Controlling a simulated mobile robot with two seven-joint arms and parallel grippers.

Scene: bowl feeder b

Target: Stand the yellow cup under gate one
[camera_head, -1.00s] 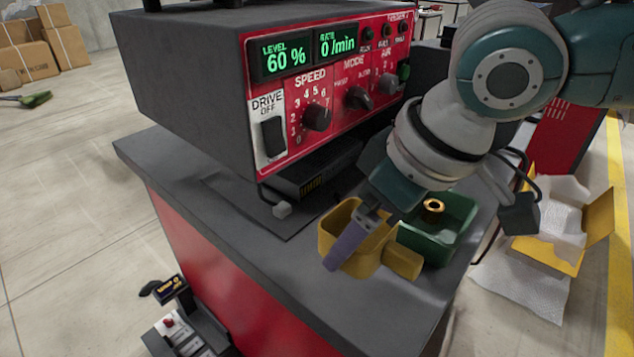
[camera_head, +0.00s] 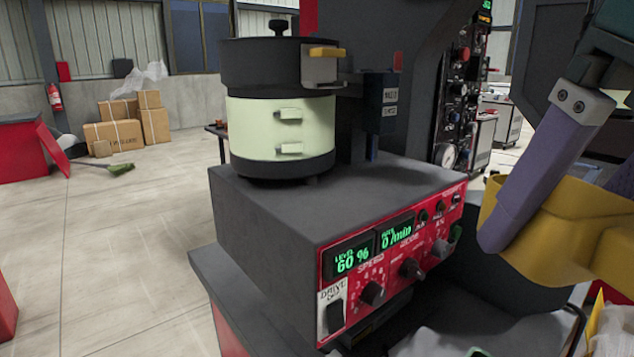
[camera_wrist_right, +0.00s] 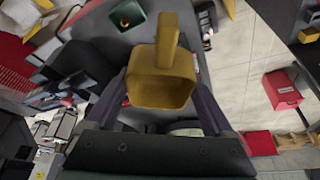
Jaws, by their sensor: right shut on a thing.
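The yellow cup (camera_head: 560,235) is held up at the right of the head view, in front of the machine and partly cut off by the frame edge. My right gripper (camera_head: 520,205) is shut on it, with one purple finger visible along its side. In the right wrist view the cup (camera_wrist_right: 163,90) sits between both fingers, its open mouth and its handle showing. The bowl feeder (camera_head: 280,110) stands on a dark cabinet, with an outlet block (camera_head: 322,65) at its rim. I cannot tell which part is gate one. My left gripper is not in view.
The dark cabinet (camera_head: 300,210) carries a red control panel (camera_head: 400,245) with knobs, reading 60 % and 0/min. Cardboard boxes (camera_head: 120,130) lie far back on open floor.

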